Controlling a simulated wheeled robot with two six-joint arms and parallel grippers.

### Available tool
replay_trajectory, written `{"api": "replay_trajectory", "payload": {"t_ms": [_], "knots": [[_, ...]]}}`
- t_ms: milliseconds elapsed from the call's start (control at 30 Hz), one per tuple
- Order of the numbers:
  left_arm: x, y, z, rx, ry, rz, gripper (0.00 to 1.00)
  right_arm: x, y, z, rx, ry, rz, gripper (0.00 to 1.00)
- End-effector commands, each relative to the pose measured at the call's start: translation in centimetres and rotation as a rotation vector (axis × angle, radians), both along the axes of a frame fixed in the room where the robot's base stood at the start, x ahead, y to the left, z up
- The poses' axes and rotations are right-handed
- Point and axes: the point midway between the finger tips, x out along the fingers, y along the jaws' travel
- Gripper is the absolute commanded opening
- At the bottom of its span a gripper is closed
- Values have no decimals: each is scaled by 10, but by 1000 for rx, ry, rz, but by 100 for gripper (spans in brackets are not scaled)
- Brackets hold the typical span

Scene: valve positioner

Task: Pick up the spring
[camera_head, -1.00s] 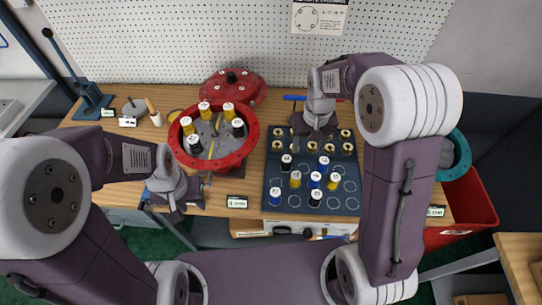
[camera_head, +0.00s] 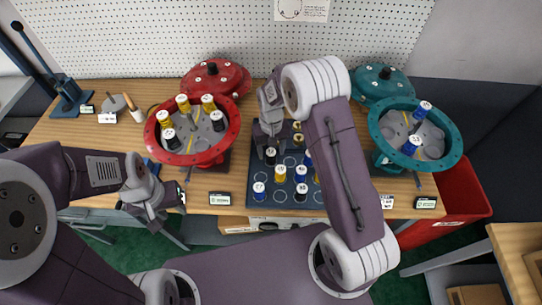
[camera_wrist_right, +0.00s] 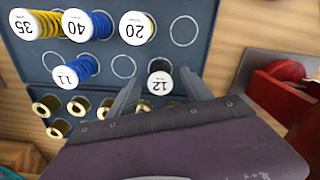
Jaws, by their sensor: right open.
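My right gripper (camera_head: 270,146) is over the upper left part of the dark blue spring tray (camera_head: 258,200). In the right wrist view the open gripper (camera_wrist_right: 161,86) has a finger on each side of a black spring with a white cap marked 12 (camera_wrist_right: 160,84). Whether the fingers touch it I cannot tell. Nearby in the tray are a blue spring marked 11 (camera_wrist_right: 76,71), a white-capped spring marked 20 (camera_wrist_right: 137,28), a blue one marked 40 (camera_wrist_right: 85,25) and a yellow one marked 35 (camera_wrist_right: 32,24). My left gripper (camera_head: 155,210) is at the bench's front left; its jaws are unclear.
A red housing (camera_head: 232,134) with several yellow and black springs stands left of the tray. A teal housing (camera_head: 455,150) with two blue springs stands to the right. Red (camera_head: 216,78) and teal (camera_head: 383,84) covers lie behind. Brass pieces (camera_wrist_right: 47,106) sit in the tray.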

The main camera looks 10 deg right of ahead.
Motion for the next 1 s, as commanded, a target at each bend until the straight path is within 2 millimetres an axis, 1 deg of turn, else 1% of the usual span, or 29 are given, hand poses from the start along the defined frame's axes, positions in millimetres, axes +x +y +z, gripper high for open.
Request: {"api": "replay_trajectory", "payload": {"t_ms": [33, 100, 200, 300, 433, 467, 500, 567, 600, 667, 900, 1000], "knots": [[0, 0, 4, 0, 0, 0, 36, -1, 0, -9, -1, 6, 0, 57], [0, 0, 5, 0, 0, 0, 36, 0, 0, -22, -1, 5, 0, 57], [0, 0, 5, 0, 0, 0, 36, 1, 0, -35, 0, 3, 0, 57], [0, 0, 5, 0, 0, 0, 36, 1, 0, -39, 0, 1, 0, 57], [0, 0, 5, 0, 0, 0, 36, 1, 0, -38, 0, 0, 0, 57], [0, 0, 5, 0, 0, 0, 36, 1, 0, -38, 0, 0, 0, 55], [0, 0, 5, 0, 0, 0, 36, 1, 0, -38, 0, 0, 0, 43], [0, 0, 5, 0, 0, 0, 36, 1, 0, -38, 0, 0, 0, 27], [0, 0, 5, 0, 0, 0, 36, 1, 0, -38, 0, 0, 0, 16], [0, 0, 5, 0, 0, 0, 36, 1, 0, -38, 0, 0, 0, 0], [0, 0, 5, 0, 0, 0, 36, 1, 0, -38, 0, 0, 0, 0], [0, 0, 4, 0, 0, 0, 36, 2, 0, -34, 0, -1, 0, 0]]}}
